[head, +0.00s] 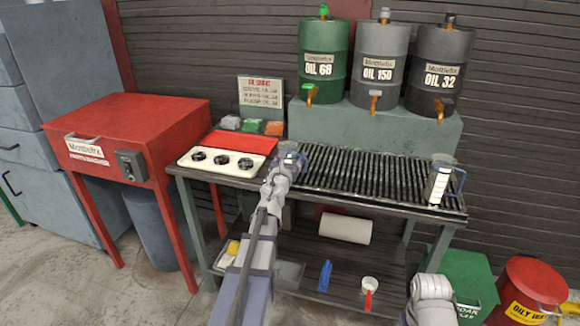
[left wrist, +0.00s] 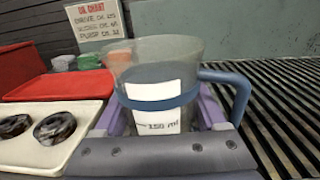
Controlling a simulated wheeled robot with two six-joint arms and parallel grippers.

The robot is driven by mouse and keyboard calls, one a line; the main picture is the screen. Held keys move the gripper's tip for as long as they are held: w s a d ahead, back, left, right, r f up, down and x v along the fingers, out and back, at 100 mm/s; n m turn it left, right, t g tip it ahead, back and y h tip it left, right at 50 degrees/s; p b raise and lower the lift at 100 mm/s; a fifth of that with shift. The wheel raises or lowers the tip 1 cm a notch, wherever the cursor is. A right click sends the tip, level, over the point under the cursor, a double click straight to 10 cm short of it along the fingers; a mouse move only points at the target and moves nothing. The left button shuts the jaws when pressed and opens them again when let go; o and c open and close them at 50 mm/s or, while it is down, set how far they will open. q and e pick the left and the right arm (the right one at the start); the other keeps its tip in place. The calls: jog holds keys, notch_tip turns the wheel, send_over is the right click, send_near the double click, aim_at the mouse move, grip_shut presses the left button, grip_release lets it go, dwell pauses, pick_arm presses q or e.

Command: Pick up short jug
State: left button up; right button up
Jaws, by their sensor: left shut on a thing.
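The short jug (left wrist: 160,72) is clear, with a blue band, a blue handle on its right and a white label reading 150 ml. In the head view the jug (head: 292,152) is at the grate's left end, beside the white tray. My left gripper (head: 286,165) is shut on it, with a purple finger on each side of its body in the left wrist view. The jug looks upright. I cannot tell whether its base touches the bench. A taller clear jug (head: 437,185) with a blue handle stands at the grate's right end.
A white tray (head: 181,162) with black round parts and a red tray (head: 227,141) lie left of the jug. Oil drums (head: 376,78) stand behind the slatted grate (head: 360,172). The grate between the jugs is clear. A red parts washer (head: 128,125) stands left.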

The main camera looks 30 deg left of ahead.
pick_arm(q)
jog(key=shift+c, duration=0.7)
jog(key=shift+r, duration=0.15)
notch_tip(320, 180, up, 10)
jog(key=p, duration=1)
jog(key=shift+f, duration=0.2)
